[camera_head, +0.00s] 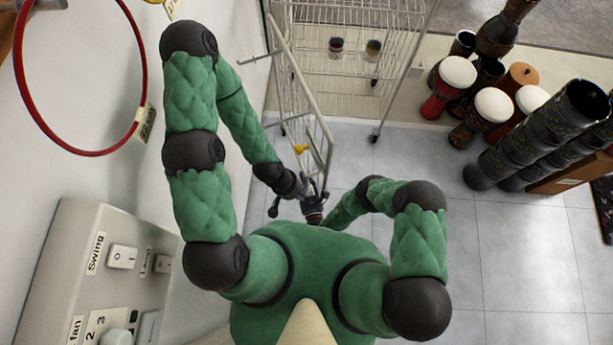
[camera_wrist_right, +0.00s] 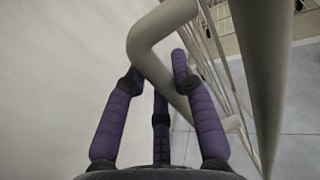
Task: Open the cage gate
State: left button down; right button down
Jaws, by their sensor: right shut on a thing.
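The cage (camera_head: 395,62) is a pale wire frame at the top of the head view. Its gate (camera_head: 322,130) stands out from the cage's left side at an angle, its near end towards me. A yellow piece (camera_head: 300,149) sits on the gate. My right gripper (camera_head: 310,186) is shut on the gate's tube frame near that end. In the right wrist view its purple fingers (camera_wrist_right: 160,95) lie around the bent tube (camera_wrist_right: 150,45). My left gripper (camera_head: 314,208) is close beside it, overlapping in the head view, and its fingers are too small and covered to read.
A white wall (camera_head: 205,25) runs close along the left, with a red hoop (camera_head: 147,70) and a switch panel (camera_head: 85,270). Several drums (camera_head: 458,72) stand at the right. Two small cups (camera_head: 336,44) are inside the cage. The tiled floor (camera_head: 425,150) between is clear.

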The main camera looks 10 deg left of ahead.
jog(key=shift+w, duration=0.2)
jog(key=c, duration=1)
grip_release()
jog(key=shift+s, duration=0.15)
jog(key=v, duration=0.7)
jog(key=shift+s+d, duration=0.15)
